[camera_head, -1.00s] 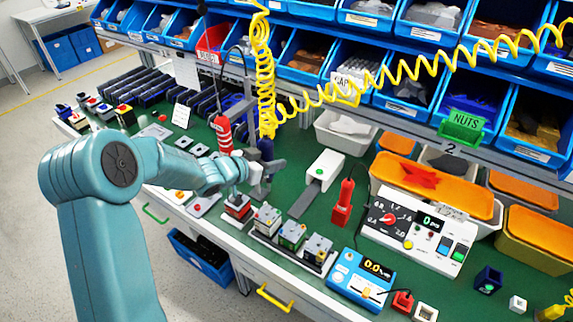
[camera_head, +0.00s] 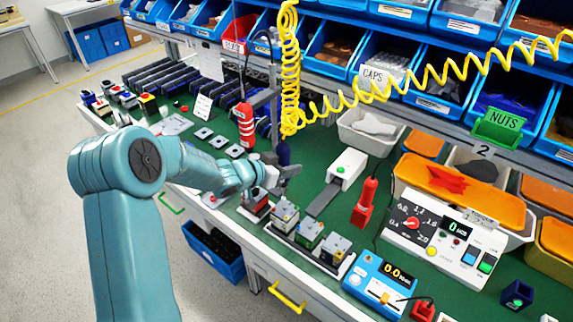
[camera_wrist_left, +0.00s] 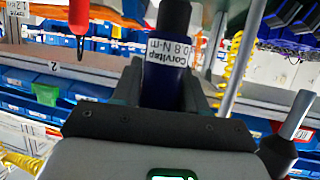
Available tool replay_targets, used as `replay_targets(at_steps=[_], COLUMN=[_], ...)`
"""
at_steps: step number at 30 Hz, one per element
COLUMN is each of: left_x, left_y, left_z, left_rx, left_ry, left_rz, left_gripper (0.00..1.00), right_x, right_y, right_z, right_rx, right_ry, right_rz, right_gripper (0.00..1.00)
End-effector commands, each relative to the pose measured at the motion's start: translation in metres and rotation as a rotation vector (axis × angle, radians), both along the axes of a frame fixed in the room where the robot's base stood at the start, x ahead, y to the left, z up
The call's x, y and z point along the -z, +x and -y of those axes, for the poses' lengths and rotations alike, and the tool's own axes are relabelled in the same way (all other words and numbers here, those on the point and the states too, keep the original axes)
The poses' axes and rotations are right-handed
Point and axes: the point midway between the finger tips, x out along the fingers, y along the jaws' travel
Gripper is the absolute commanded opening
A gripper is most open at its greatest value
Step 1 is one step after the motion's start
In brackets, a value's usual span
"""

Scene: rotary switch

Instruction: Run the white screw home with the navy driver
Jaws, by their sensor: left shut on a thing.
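The navy driver (camera_head: 283,153) stands about upright below the yellow coiled cord, above the near edge of the green bench. My left gripper (camera_head: 277,177) is shut on it. In the left wrist view the driver's navy body (camera_wrist_left: 165,88) sits between the fingers, with a white label reading 0.8 N·m. The driver's tip is hidden behind the gripper. I cannot make out the white screw. My right gripper is not in view.
A red-striped driver (camera_head: 245,125) hangs left of the navy one. A white box with a grey strip (camera_head: 347,168) and a red tool (camera_head: 366,200) stand to the right. A blue meter (camera_head: 377,283) is at the front. Blue bins line the back.

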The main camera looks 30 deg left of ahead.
Motion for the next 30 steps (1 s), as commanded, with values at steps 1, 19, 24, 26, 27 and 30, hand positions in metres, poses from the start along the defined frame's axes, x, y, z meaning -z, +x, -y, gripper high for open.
replay_targets(at_steps=[1, 19, 24, 26, 27, 30], left_x=[-0.001, 0.005, 0.009, 0.010, 0.011, 0.013], left_y=[0.000, 0.000, 0.000, 0.000, 0.000, 0.000], left_z=[0.000, -0.001, -0.001, -0.001, -0.001, -0.001], left_rx=[-0.001, -0.001, -0.001, -0.001, -0.001, -0.001], left_ry=[0.001, 0.000, 0.000, 0.000, 0.000, 0.000], left_rz=[0.002, 0.002, 0.002, 0.002, 0.002, 0.002], left_gripper=[0.07, 0.00, 0.00, 0.00, 0.00, 0.00], right_x=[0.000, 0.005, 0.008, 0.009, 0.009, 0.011], right_y=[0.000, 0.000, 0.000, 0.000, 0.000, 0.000], right_z=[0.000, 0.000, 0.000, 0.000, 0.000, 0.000], right_rx=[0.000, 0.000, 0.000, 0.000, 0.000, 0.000], right_ry=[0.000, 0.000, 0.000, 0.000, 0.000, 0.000], right_rz=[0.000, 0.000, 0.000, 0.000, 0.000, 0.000], right_gripper=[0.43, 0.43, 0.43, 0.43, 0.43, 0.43])
